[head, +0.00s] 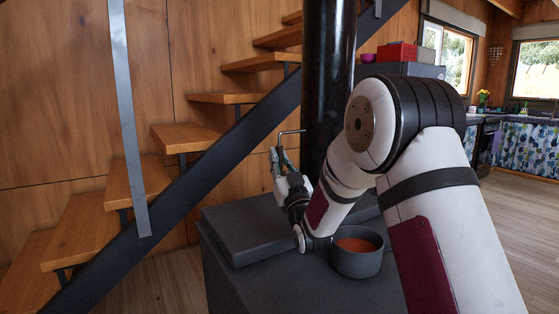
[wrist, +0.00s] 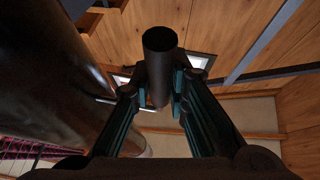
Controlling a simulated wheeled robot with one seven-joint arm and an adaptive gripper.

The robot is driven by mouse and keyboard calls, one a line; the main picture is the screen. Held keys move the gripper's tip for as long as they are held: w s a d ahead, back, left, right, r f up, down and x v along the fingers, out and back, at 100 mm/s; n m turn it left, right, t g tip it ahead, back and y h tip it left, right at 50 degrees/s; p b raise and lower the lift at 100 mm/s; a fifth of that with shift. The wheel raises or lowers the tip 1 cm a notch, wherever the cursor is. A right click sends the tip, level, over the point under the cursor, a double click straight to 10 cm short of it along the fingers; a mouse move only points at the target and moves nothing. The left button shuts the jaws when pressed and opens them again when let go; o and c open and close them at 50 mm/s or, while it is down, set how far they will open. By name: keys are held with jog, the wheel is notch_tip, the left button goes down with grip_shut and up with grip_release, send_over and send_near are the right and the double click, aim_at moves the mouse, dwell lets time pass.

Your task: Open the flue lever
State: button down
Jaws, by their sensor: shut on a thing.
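The flue lever is a thin bent metal rod (head: 291,132) that sticks out to the left of the black flue pipe (head: 328,70). My gripper (head: 279,158) is just left of the pipe, above the stove, with its fingers pointing up. In the wrist view my gripper (wrist: 158,92) is shut on the lever's dark cylindrical handle (wrist: 159,58), which stands between the two fingers. The thin rod (wrist: 108,101) runs from the pipe (wrist: 45,75) at the left toward the handle. In the head view the fingers mostly hide the handle.
The dark stove (head: 238,232) stands under my arm. A dark pot (head: 357,262) with orange-red contents sits on it, close below my forearm. A wooden staircase (head: 185,138) with a dark stringer rises behind. Open floor (head: 520,215) lies to the right.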

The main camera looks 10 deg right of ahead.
jog(key=c, duration=1.5)
grip_release()
jog(key=shift+r, duration=0.15)
jog(key=shift+c, duration=0.2)
jog(key=v, duration=1.2)
